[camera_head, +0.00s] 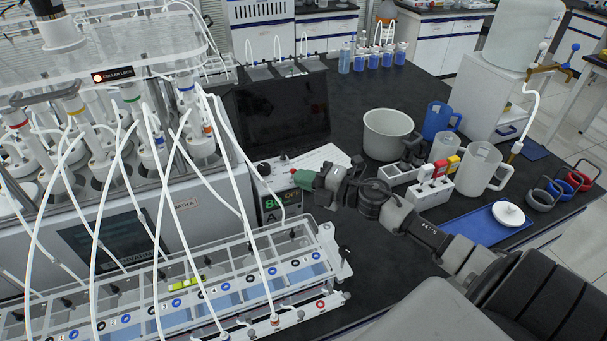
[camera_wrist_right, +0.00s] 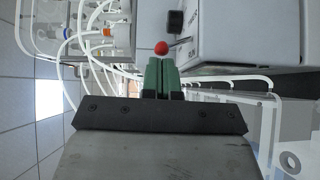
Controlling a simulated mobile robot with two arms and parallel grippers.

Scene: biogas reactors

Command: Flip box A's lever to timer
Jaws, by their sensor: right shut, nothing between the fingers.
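My right gripper (camera_head: 300,179), with green fingers, is shut and empty. In the right wrist view its fingertips (camera_wrist_right: 160,62) are just short of the red ball; I cannot tell whether they touch it. The lever's stem is mostly hidden behind the ball and fingers. My left gripper is not in view.
The clear bottle rack (camera_head: 335,255) with white tubes stands at the left. A black knob (camera_head: 263,169) sits close to the lever. A pot (camera_head: 387,132), jugs (camera_head: 482,170) and a blue tray (camera_head: 470,228) lie beyond my right arm.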

